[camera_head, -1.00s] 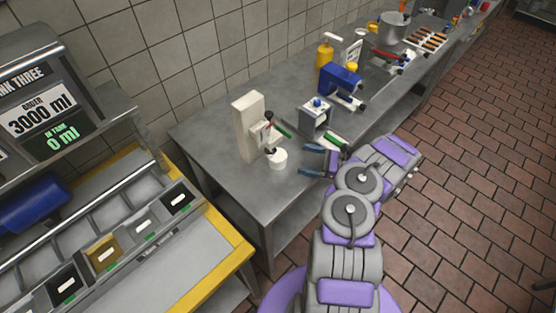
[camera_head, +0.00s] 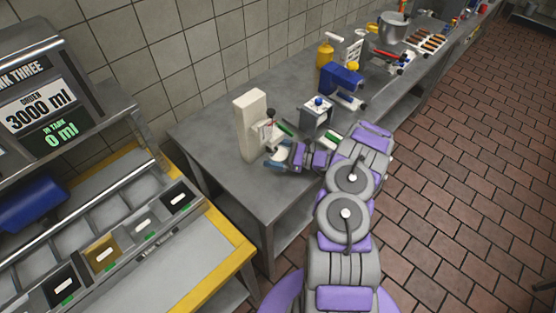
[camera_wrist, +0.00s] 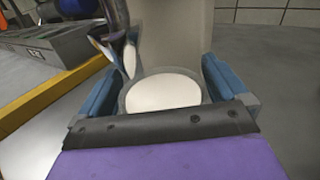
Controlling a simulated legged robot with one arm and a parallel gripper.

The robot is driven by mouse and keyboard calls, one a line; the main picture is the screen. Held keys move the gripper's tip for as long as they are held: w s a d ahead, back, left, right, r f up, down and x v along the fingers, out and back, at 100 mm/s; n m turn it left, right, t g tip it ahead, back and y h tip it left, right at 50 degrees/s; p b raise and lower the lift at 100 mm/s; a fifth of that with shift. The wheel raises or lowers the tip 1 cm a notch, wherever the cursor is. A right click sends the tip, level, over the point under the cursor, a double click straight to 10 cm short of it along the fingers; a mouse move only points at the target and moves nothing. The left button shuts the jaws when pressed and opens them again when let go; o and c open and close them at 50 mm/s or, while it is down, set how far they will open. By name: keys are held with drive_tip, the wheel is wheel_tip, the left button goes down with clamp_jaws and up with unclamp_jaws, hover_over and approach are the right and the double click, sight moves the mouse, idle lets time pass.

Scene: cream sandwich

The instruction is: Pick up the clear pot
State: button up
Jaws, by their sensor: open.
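The clear pot (camera_wrist: 165,92) stands under the spout of the cream-coloured dispenser (camera_head: 249,125), with a white round surface filling its top. In the wrist view my gripper (camera_wrist: 155,82) is open, one blue finger on each side of the pot. The fingers look level with the pot, and I cannot tell whether they touch it. In the head view my gripper (camera_head: 279,158) reaches in from the right at the dispenser's front and hides most of the pot. The metal spout (camera_wrist: 122,45) hangs just above the pot's left rear edge.
A small grey-and-blue device (camera_head: 317,115) and a blue machine (camera_head: 343,82) stand farther along the steel table (camera_head: 215,135). A yellow-edged counter (camera_head: 228,232) with several bins is to the left. The table's front left corner is clear.

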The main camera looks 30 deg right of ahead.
drive_tip(key=shift+d+f, duration=0.1)
drive_tip(key=shift+d, duration=0.4)
drive_tip(key=c, duration=0.4)
drive_tip(key=shift+a, duration=0.35)
drive_tip(key=c, duration=0.6)
drive_tip(key=shift+c, duration=0.2)
drive_tip(key=shift+d, duration=0.2)
drive_tip(key=shift+s, duration=0.1)
